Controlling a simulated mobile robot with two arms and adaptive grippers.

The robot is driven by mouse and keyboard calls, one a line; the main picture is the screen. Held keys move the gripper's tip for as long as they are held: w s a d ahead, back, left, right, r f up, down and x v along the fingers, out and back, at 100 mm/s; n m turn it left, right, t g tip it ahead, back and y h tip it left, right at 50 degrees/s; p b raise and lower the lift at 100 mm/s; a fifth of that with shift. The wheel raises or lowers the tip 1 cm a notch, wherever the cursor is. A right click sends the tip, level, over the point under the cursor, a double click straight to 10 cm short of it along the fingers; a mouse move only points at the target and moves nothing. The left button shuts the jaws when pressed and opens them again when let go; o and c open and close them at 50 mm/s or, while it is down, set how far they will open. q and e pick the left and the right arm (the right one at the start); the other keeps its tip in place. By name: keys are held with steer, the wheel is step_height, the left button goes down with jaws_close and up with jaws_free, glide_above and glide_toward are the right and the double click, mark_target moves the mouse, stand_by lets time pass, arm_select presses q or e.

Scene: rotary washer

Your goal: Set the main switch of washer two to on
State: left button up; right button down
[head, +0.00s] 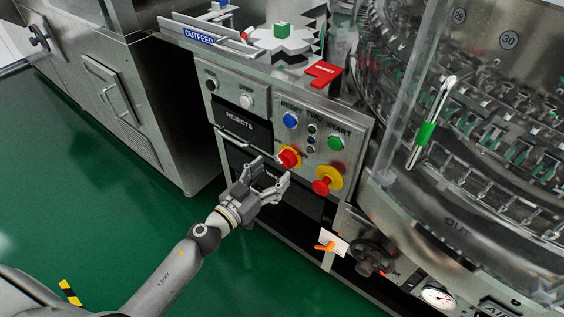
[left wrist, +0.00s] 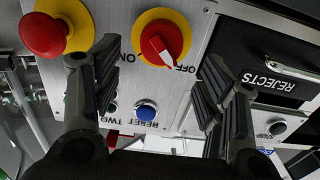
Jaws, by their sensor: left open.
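The main switch (head: 288,158) is a red rotary knob on a yellow disc, low on the steel control panel of washer two. In the left wrist view, which shows the panel upside down, the knob (left wrist: 163,42) has a white mark pointing to OFF. The ON label is on its other side. My left gripper (head: 270,171) is open and empty just in front of the panel, close to the switch. In the left wrist view its fingers stand on either side of the knob, which is ahead and apparently not touched.
A red mushroom button (head: 325,186) on yellow sits right beside the switch. Above are a blue button (head: 291,120) and a green button (head: 335,143). The REJECTS drawer (head: 243,125) is left. A clear guard with a green-gripped handle (head: 426,133) stands right. The green floor is free.

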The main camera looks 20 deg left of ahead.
mark_target(283, 163)
arm_select(q)
steer(key=shift+x, duration=2.65)
steer(key=c, duration=1)
